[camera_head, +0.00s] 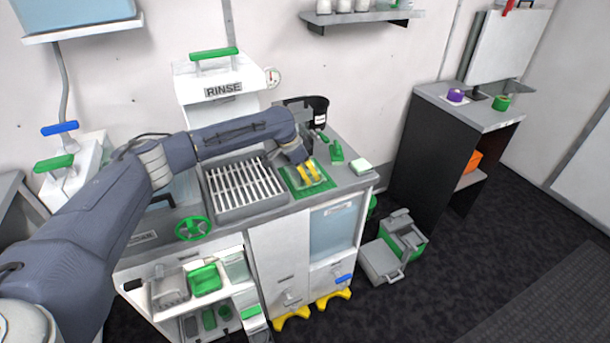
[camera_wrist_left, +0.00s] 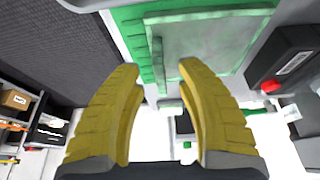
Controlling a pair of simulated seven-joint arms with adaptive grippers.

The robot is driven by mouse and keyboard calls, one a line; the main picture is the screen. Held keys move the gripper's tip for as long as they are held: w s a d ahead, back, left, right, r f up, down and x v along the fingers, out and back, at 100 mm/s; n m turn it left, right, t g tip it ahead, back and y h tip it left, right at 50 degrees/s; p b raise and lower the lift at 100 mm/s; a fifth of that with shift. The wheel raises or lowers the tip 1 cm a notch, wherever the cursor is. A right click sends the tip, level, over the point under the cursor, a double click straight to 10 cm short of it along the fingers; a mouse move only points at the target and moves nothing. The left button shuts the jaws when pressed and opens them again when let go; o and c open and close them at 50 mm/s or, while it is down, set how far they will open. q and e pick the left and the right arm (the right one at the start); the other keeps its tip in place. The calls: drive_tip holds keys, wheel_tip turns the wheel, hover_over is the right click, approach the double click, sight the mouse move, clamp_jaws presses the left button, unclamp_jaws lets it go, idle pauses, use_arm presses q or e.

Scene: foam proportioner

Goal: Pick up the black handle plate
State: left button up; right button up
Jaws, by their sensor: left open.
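My left gripper (camera_head: 309,173) reaches over the green tray (camera_head: 291,184) on the counter. Its yellow fingers are open and point down, and nothing is held between them. In the left wrist view, the open fingers (camera_wrist_left: 160,70) are near a flat grey-green plate (camera_wrist_left: 215,45) lying on the green tray (camera_wrist_left: 130,19). A narrow upright bar (camera_wrist_left: 158,66) shows at the plate's edge, between the fingertips. I cannot tell whether this is the black handle plate, as no clearly black plate shows. The fingers hide part of the tray in the head view. My right gripper is not in view.
A slatted grey rack (camera_head: 243,187) is left of the tray. A RINSE unit (camera_head: 222,88) stands at the back. The counter's front edge is close.

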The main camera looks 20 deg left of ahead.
use_arm(q)
drive_tip(key=shift+x, duration=0.9)
drive_tip(key=shift+o, duration=0.3)
clamp_jaws()
drive_tip(key=shift+r, duration=0.1)
